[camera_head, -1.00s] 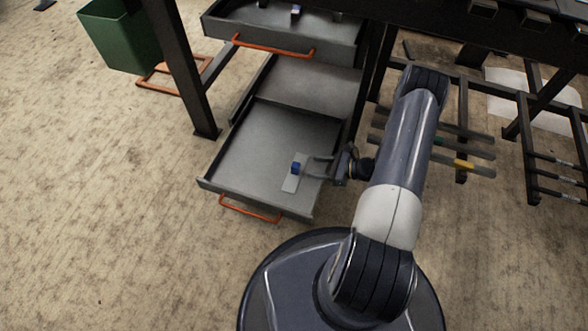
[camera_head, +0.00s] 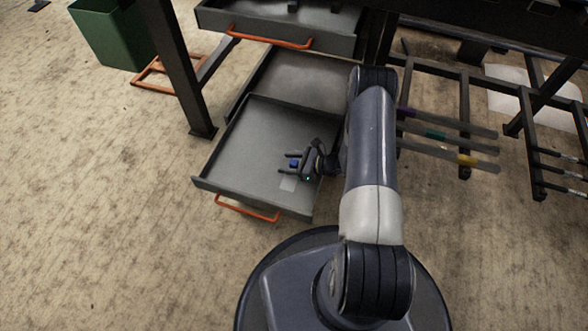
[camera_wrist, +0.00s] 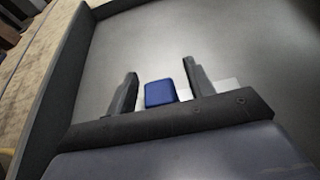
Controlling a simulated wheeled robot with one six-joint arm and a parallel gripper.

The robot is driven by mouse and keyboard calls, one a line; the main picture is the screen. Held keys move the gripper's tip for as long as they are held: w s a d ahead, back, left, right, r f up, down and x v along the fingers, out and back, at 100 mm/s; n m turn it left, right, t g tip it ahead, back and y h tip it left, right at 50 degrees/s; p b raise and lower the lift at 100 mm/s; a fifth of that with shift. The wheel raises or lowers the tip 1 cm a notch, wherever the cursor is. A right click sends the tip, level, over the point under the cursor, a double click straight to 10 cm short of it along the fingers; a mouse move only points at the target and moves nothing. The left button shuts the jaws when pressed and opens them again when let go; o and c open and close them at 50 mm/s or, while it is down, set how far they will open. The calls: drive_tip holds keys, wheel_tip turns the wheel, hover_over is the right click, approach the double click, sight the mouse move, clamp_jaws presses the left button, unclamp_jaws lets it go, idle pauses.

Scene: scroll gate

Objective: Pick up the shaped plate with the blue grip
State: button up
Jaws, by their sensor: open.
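The light shaped plate (camera_head: 287,183) lies on the floor of the lower open drawer (camera_head: 240,150), near its front right. Its blue grip (camera_head: 294,163) stands up from it. My gripper (camera_head: 283,164) is open over the plate, with the blue grip between its two fingers. In the wrist view the blue grip (camera_wrist: 160,93) sits between the open fingers (camera_wrist: 160,82), with gaps on both sides. Pale parts of the plate (camera_wrist: 227,86) show beside the fingers. The rest of the plate is hidden behind my gripper.
The drawer's walls surround the plate, with an orange handle (camera_head: 246,208) at the front. An upper drawer (camera_head: 280,25) is open above the back. A rack with coloured bars (camera_head: 440,135) stands to the right. The drawer's left part is clear.

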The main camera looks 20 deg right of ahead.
clamp_jaws()
idle(0.5)
